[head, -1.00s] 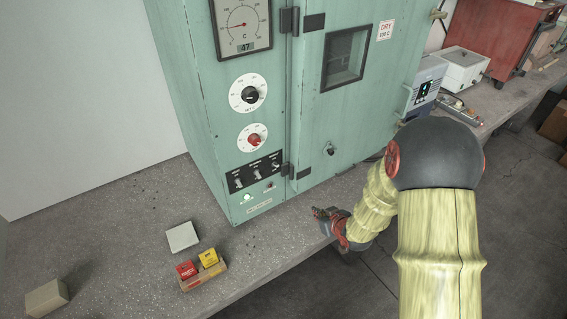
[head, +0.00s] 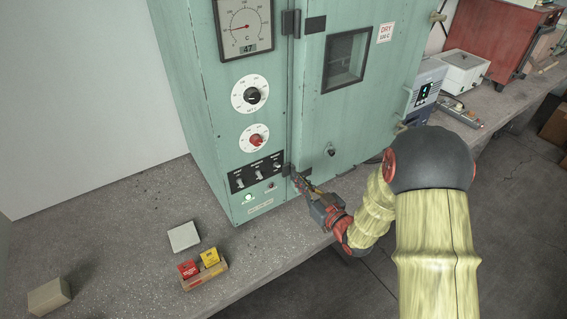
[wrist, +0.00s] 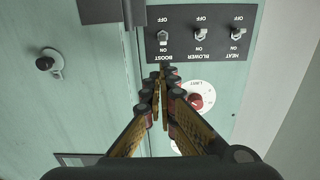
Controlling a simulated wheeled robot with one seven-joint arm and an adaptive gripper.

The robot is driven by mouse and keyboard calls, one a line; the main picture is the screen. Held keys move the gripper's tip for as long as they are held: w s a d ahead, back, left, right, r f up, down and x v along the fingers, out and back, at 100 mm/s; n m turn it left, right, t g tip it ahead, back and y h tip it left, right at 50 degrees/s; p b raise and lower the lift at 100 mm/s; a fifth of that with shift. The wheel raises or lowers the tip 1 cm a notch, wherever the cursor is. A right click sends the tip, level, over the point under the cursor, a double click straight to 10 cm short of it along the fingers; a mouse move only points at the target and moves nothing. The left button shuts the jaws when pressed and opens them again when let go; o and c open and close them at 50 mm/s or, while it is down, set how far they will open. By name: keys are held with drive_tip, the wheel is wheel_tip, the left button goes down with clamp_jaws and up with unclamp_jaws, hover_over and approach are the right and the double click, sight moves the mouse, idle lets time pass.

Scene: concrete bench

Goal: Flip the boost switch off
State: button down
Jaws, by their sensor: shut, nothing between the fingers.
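The boost switch (wrist: 163,37) is a small metal toggle at the left end of the black switch panel (wrist: 181,50) in the wrist view, which shows the panel upside down. In the head view the boost switch (head: 276,165) is the rightmost of the three. Its lever is too small to tell whether it sits at on or off. My gripper (wrist: 164,76) is shut and empty, its fingertips just below the boost switch in the wrist picture, on its ON side. In the head view my gripper (head: 300,181) is right of and below the panel. I cannot tell if it touches anything.
The blower switch (wrist: 200,34) and heat switch (wrist: 237,34) stand beside the boost switch. A red-centred dial (head: 256,139) is above the panel. A hinge and the oven door (head: 345,110) lie to the right. Small boxes (head: 206,274) sit on the bench, front left.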

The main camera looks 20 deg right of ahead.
sight(277, 156)
drive_tip(key=b+x, duration=0.1)
drive_tip(key=x, duration=0.9)
drive_tip(key=shift+f, duration=0.1)
drive_tip(key=shift+w+f+b, duration=0.1)
drive_tip(key=shift+b, duration=0.25)
drive_tip(key=shift+f+b, duration=0.2)
drive_tip(key=shift+b, duration=0.4)
